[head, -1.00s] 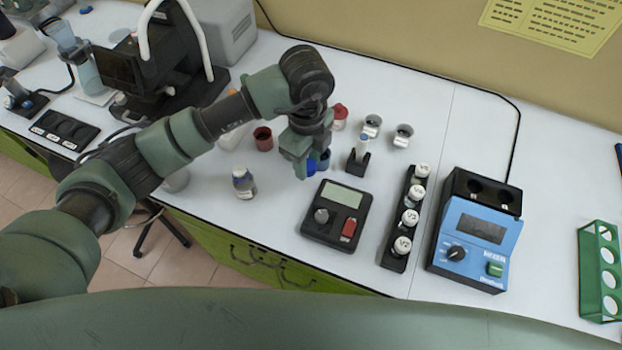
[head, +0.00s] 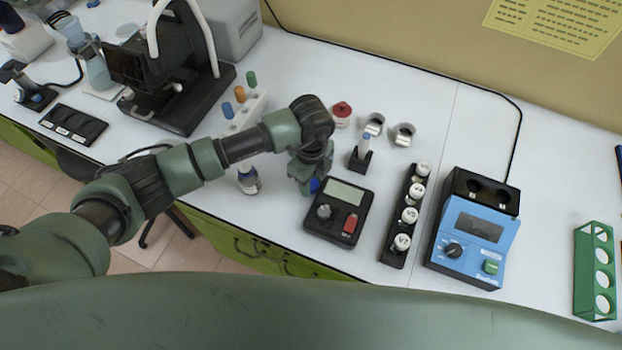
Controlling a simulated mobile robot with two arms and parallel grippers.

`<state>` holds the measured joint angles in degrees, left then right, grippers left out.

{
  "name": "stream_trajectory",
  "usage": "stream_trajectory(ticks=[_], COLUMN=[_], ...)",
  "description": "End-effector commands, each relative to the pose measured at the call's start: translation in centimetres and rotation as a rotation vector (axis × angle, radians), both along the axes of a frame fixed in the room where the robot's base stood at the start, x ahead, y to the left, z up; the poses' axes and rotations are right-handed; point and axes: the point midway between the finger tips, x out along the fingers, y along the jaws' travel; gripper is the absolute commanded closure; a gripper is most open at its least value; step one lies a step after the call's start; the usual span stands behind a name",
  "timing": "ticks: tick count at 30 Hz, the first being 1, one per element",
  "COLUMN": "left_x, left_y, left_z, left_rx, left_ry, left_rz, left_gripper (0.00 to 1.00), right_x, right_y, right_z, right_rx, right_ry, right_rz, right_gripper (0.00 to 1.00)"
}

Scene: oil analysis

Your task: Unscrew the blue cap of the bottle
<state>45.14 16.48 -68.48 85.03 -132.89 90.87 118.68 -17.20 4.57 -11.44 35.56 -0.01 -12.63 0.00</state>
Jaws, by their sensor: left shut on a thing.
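The bottle (head: 248,184), small and pale with dark blue on it, stands upright near the table's front edge. My right gripper is not in view.
The black scale (head: 338,211) is just right of my gripper. A row of white-capped vials (head: 410,215) and a blue meter (head: 474,235) stand further right. A red-capped jar (head: 341,112) and a vial stand (head: 361,157) are behind. Bare table (head: 285,232) lies in front.

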Motion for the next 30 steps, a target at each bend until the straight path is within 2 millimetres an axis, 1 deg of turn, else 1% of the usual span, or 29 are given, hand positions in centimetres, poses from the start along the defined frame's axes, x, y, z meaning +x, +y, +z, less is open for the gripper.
stream_trajectory(ticks=[2,3,4,5,13,16,18,20,30], left_x=[0.0,0.0,0.0,0.0,0.0,0.0,0.1,0.1,0.1], left_y=[0.0,0.0,0.0,0.0,0.0,0.0,-0.1,-0.1,-0.1], left_z=[-0.4,-0.2,-0.2,-0.2,-0.2,0.3,0.7,1.5,8.6], left_rx=[0.000,0.000,0.000,0.000,-0.001,-0.001,-0.004,-0.003,-0.003], left_ry=[0.000,0.000,0.000,0.000,0.001,0.001,-0.002,-0.003,-0.005], left_rz=[0.000,0.000,0.000,0.000,0.000,0.000,0.000,-0.001,-0.001], left_gripper=[1.00,0.56,0.47,0.45,0.45,0.45,0.45,0.45,0.45], right_x=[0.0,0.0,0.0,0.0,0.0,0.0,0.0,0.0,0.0], right_y=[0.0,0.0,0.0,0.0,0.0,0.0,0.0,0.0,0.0], right_z=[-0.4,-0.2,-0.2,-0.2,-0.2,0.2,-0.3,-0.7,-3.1], right_rx=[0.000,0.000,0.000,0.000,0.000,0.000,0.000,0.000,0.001], right_ry=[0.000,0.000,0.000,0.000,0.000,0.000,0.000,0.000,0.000], right_rz=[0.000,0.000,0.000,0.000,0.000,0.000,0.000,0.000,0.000], right_gripper=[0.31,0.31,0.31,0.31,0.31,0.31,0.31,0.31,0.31])
